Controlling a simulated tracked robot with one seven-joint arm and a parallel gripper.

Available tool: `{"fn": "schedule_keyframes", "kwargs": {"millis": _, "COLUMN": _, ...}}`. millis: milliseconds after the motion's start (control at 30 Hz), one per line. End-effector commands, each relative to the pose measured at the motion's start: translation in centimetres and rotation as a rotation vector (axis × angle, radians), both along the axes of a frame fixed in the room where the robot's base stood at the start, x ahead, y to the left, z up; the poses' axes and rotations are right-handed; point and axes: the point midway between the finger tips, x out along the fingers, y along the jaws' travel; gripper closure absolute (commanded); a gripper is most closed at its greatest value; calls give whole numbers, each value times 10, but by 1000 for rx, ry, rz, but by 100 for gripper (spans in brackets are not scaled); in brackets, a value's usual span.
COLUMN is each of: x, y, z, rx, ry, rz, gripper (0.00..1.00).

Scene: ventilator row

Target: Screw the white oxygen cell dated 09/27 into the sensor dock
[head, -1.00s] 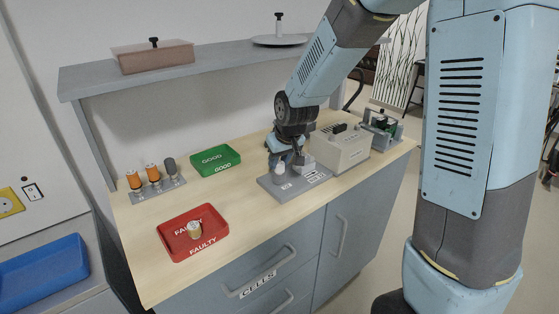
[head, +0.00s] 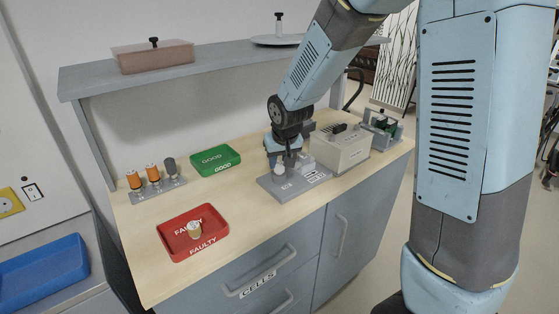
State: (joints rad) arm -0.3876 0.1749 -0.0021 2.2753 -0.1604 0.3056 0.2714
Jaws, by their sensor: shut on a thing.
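My gripper (head: 285,163) points down over the grey sensor dock (head: 291,191), a flat base with white labels on the wooden counter. Its fingers are shut on what looks like the white oxygen cell (head: 279,170), which shows as a small pale shape at the dock's left part. The fingers hide much of it, and I cannot tell whether it is seated in the dock. The date on it is too small to read.
A rack (head: 160,190) at left holds two orange-topped cells and a grey one. A tan cell (head: 194,230) lies in the red FAULTY tray (head: 214,236). The green GOOD tray (head: 230,168) is empty. A beige ventilator box (head: 343,150) stands close right of the dock.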

Motion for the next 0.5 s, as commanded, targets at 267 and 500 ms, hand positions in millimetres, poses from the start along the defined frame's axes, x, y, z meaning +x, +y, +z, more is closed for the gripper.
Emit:
{"fn": "schedule_keyframes", "kwargs": {"millis": 267, "x": 0, "y": 2, "z": 0, "rx": -1, "ry": 0, "rz": -129, "gripper": 99}}
{"fn": "schedule_keyframes", "kwargs": {"millis": 500, "x": 0, "y": 1, "z": 0, "rx": -2, "ry": 1, "rz": -269, "gripper": 99}}
